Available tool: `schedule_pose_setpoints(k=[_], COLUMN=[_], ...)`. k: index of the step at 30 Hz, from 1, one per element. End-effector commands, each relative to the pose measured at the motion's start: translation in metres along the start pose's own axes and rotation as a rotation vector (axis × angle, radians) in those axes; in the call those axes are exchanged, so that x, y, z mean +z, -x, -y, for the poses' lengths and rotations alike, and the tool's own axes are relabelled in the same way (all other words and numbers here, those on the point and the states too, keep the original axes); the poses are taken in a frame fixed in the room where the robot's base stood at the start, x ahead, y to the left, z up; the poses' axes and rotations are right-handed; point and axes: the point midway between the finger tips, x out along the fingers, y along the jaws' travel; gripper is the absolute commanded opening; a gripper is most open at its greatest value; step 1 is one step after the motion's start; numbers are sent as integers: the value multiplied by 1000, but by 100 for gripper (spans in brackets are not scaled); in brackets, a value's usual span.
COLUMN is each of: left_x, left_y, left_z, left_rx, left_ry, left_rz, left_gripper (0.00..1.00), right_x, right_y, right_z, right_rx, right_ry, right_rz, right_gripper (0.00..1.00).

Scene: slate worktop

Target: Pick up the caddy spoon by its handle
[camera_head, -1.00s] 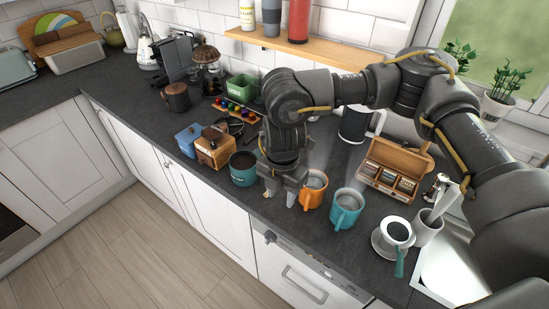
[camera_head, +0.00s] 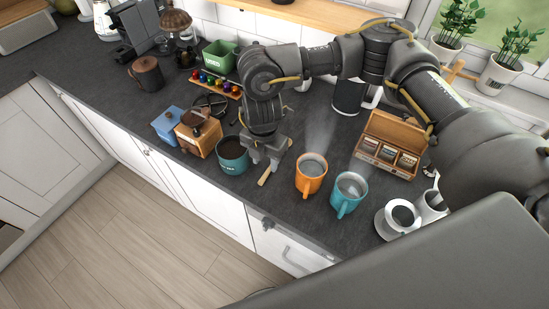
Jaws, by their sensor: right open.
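A slim pale wooden handle (camera_head: 265,179) lies on the worktop, just right of the teal tin of dark grounds. I take it for the caddy spoon's handle; the spoon's bowl is not clearly visible and may be hidden by my gripper. My right gripper (camera_head: 265,163) points down over this handle, its fingers apart and empty. I cannot tell how high the fingertips are above the handle. My left gripper is not in view.
The teal tin (camera_head: 233,157) is close on the gripper's left, beside the wooden grinder (camera_head: 198,134). An orange mug (camera_head: 311,173) and a teal mug (camera_head: 348,194) stand to the right. The open wooden tea box (camera_head: 391,145) is behind them.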

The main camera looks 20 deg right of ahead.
Motion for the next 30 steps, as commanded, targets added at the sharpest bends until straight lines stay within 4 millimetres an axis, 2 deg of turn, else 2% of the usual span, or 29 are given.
schedule_pose_setpoints(k=[6,8,12,17,26,30], left_x=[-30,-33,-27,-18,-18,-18], left_y=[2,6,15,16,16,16], left_z=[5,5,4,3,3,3], left_rx=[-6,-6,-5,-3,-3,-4], left_ry=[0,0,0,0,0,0], left_rz=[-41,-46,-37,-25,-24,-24], left_gripper=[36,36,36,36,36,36], right_x=[0,0,1,2,2,2], right_y=[-5,-10,-30,-50,-54,-54], right_z=[0,0,-1,-2,-2,-2], right_rx=[-1,-2,-4,0,2,2], right_ry=[-2,-2,-4,-2,0,0], right_rz=[-1,-3,-3,-2,-1,-1], right_gripper=[41,41,41,41,41,22])
